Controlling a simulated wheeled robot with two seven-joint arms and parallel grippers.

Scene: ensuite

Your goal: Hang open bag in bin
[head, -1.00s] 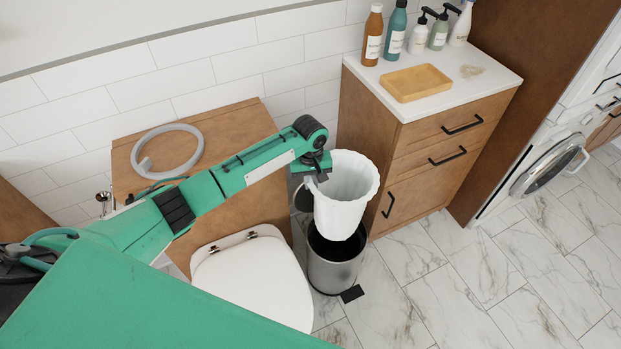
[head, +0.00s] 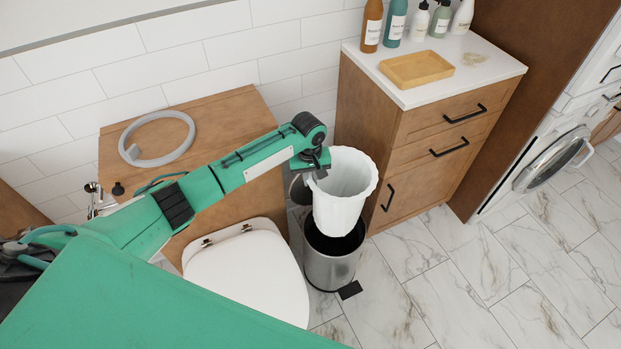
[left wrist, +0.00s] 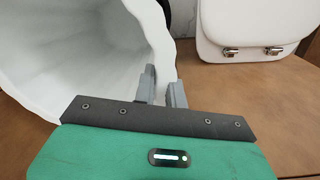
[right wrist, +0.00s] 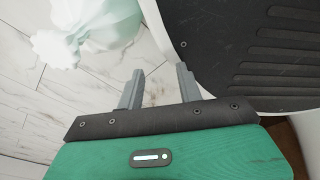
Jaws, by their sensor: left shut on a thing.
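An open white bag (head: 345,200) hangs with its mouth up above the bin. Its lower end overlaps the dark opening of the metal bin (head: 330,270) in the head view; I cannot tell how deep it reaches. My left gripper (head: 321,172) is shut on the left side of the bag's rim. In the left wrist view the bag (left wrist: 85,60) opens wide to the left, with its rim at the fingers (left wrist: 162,88). My right gripper (right wrist: 157,90) shows only in the right wrist view, open, with nothing between its fingers.
A closed toilet (head: 248,275) stands left of the bin and a wooden cabinet (head: 425,150) behind it to the right. A tied pale bag (right wrist: 90,30) lies on the floor in the right wrist view. The marble floor (head: 480,270) at right is clear.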

